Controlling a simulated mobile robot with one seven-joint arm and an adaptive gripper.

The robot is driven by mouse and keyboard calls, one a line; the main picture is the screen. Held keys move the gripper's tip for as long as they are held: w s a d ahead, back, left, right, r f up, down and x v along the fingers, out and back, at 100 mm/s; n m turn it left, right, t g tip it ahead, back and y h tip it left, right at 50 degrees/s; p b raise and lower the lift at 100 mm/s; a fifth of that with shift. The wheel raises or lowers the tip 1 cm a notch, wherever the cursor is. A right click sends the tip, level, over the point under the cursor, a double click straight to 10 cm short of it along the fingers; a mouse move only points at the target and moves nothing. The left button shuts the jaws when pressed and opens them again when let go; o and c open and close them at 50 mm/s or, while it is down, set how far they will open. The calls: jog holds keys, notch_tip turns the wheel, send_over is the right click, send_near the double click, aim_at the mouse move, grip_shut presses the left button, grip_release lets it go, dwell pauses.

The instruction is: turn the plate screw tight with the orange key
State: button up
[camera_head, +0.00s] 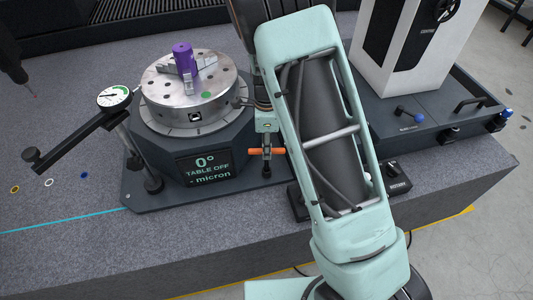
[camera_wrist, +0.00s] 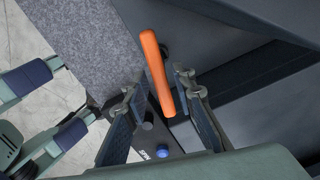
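The orange key (camera_head: 266,151) shows as a short crossbar at the front right corner of the rotary table's dark base plate (camera_head: 150,192). A dark upright piece (camera_head: 266,170) shows below the bar at the plate; I cannot tell key shaft from plate screw there. In the wrist view the orange bar (camera_wrist: 156,65) runs lengthwise between my two fingers. My gripper (camera_wrist: 158,80) is open around the bar, with a gap visible on each side. In the head view my gripper (camera_head: 267,138) comes down onto the bar from above. The screw head is hidden.
The rotary table (camera_head: 190,100) carries a purple-topped part (camera_head: 184,58). A dial gauge (camera_head: 114,97) on an arm stands left. A small black control box (camera_head: 395,180) lies right of the key, close to my arm. The granite bed's front edge is near.

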notch_tip(320, 180, up, 6)
jog(key=p, duration=0.5)
jog(key=shift+r, duration=0.1)
notch_tip(320, 180, up, 12)
dwell(0.4)
